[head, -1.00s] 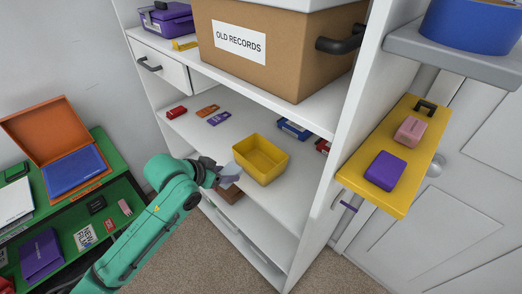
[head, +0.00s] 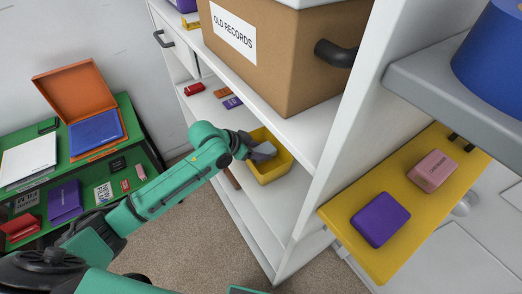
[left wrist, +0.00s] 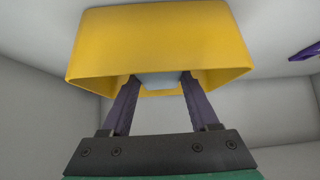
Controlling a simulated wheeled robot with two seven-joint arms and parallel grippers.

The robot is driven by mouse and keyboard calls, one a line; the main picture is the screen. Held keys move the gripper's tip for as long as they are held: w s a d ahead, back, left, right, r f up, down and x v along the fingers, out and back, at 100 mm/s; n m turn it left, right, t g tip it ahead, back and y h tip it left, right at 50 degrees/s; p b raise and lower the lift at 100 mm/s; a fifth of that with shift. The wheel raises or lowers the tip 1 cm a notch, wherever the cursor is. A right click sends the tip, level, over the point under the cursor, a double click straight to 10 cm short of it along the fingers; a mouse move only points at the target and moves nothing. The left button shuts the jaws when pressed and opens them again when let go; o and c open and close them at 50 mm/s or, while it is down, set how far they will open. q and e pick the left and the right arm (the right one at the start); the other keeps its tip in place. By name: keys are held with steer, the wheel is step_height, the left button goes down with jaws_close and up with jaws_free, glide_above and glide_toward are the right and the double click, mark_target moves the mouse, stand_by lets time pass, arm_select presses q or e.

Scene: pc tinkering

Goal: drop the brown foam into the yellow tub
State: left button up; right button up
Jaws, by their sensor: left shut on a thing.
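The yellow tub (head: 285,168) stands upright on the middle shelf, its open top up. My left gripper (head: 262,151) is at the tub's left part, its tips over or inside the opening. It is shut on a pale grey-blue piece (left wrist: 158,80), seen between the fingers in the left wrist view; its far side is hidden. The tub's wall (left wrist: 160,40) fills the top of that view and covers the fingertips. A brown piece (head: 231,178), perhaps the brown foam, shows below my left arm by the shelf's front edge, partly hidden. My right gripper is not in view.
A brown box (head: 270,65) marked OLD RECORDS stands on the shelf above the tub. A white upright panel (head: 340,130) bounds the shelf on the right. Small red and purple items (head: 232,103) lie behind, to the left.

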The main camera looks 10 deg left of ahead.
arm_select(q)
steer(key=shift+w+d+f, duration=0.15)
steer(key=shift+f, duration=0.4)
steer(key=shift+w+d+f, duration=0.1)
steer(key=shift+f, duration=0.45)
steer(key=shift+s+a+f, duration=0.1)
steer(key=shift+f, duration=0.5)
steer(key=o, duration=1.3)
steer(key=shift+o, duration=0.2)
steer(key=shift+r, duration=0.15)
steer(key=shift+r, duration=0.3)
steer(key=b+v, duration=0.1)
steer(key=v, duration=1.1)
steer(key=shift+r, duration=0.3)
